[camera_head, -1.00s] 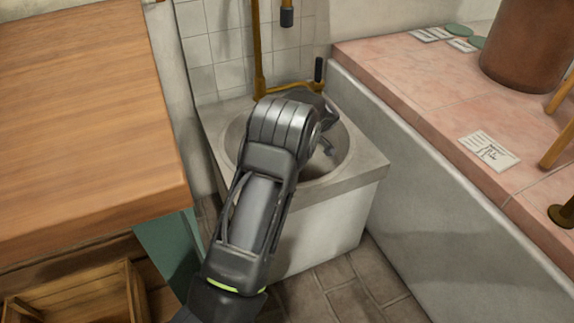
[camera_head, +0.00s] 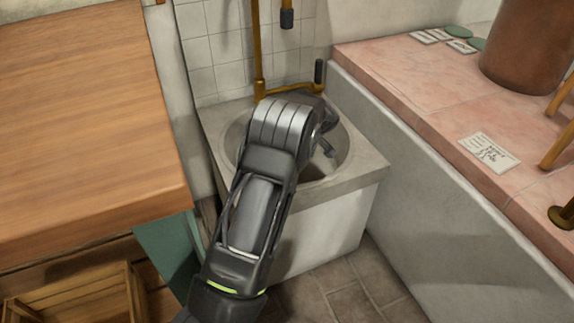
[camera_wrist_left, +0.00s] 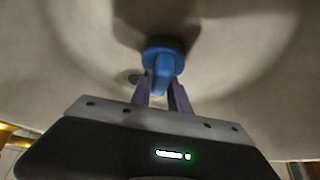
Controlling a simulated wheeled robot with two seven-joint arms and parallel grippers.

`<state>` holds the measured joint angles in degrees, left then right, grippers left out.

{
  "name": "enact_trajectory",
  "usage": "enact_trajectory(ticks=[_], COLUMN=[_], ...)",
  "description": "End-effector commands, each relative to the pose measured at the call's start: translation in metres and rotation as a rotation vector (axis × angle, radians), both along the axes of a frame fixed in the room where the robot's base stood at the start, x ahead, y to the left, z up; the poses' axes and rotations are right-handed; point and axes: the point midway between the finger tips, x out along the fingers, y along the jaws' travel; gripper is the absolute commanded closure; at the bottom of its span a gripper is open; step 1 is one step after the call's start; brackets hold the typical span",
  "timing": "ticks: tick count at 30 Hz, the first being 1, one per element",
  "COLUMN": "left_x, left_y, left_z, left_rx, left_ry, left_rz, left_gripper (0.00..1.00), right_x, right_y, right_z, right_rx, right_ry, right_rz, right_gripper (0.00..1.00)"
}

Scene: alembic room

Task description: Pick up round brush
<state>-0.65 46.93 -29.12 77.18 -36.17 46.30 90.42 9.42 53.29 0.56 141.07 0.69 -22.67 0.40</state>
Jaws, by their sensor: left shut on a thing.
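My left gripper (camera_head: 326,146) reaches down into the round basin of the sink (camera_head: 365,178) in the head view; my own arm hides most of the basin's inside. In the left wrist view, the left gripper (camera_wrist_left: 161,97) is shut on a blue thing with a round head and a narrow stem, which looks like the round brush (camera_wrist_left: 163,58). The brush's round head points away from the gripper, towards the pale basin surface. A shadow lies around it. I cannot tell whether the brush touches the basin. My right gripper is not in view.
A wooden worktop (camera_head: 80,110) stands at the left, with a wooden crate (camera_head: 75,300) below it. A brass pipe (camera_head: 258,60) rises behind the sink. At the right, a pink tiled counter (camera_head: 440,95) holds paper cards (camera_head: 489,152) and a brown vessel (camera_head: 527,45).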

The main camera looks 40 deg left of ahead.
Motion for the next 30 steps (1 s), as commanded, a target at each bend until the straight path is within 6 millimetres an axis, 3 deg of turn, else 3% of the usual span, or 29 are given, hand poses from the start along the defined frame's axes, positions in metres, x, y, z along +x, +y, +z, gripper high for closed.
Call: enact_trajectory(ticks=[17,23,30], left_x=[0.000,0.000,0.001], left_y=[0.000,0.000,0.000], left_z=[0.005,0.033,0.080], left_rx=[0.001,0.001,0.001], left_ry=[-0.001,-0.003,-0.003], left_rz=[0.000,0.001,-0.001], left_gripper=[1.00,1.00,1.00], right_x=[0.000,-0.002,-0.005], right_y=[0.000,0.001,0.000], right_z=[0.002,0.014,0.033], right_rx=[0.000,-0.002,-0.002], right_ry=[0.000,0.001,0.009], right_rz=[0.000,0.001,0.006], right_gripper=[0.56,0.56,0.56])
